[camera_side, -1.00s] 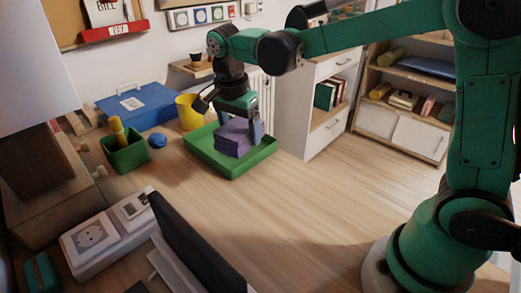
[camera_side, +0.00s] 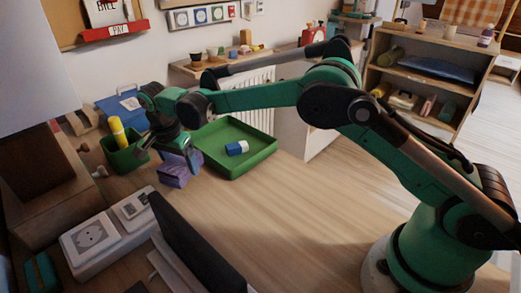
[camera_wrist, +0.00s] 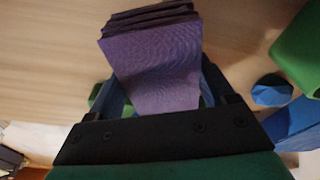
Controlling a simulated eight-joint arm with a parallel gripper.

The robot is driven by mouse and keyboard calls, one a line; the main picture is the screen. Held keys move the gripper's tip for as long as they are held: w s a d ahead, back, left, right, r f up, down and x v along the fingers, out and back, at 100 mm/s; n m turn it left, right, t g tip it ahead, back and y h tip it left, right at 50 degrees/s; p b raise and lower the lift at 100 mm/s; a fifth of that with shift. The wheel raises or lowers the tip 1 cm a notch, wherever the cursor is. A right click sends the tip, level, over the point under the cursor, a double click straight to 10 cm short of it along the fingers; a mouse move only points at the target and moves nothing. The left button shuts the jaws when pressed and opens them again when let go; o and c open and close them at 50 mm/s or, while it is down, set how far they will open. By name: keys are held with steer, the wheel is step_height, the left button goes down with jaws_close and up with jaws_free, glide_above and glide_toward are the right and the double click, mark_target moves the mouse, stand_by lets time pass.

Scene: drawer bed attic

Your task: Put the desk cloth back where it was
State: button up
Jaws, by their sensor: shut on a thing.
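The desk cloth (camera_side: 173,173) is a folded purple stack. It is in my gripper (camera_side: 178,152), which is shut on it, left of the green tray. In the wrist view the cloth (camera_wrist: 158,60) sticks out between the fingers (camera_wrist: 160,95), its layered edge facing away. In the side view the cloth is low over the desk; I cannot tell whether it touches the wood.
A green pen box (camera_side: 122,160) with a yellow item (camera_side: 117,130) stands close left of my gripper. A blue case (camera_side: 120,105) is behind. White panels (camera_side: 92,240) and a dark screen (camera_side: 190,250) are in front. The desk's middle right is clear.

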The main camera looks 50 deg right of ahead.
steer(key=shift+f, duration=1.3)
steer(key=shift+f, duration=0.1)
steer(key=shift+f, duration=0.1)
steer(key=o, duration=1)
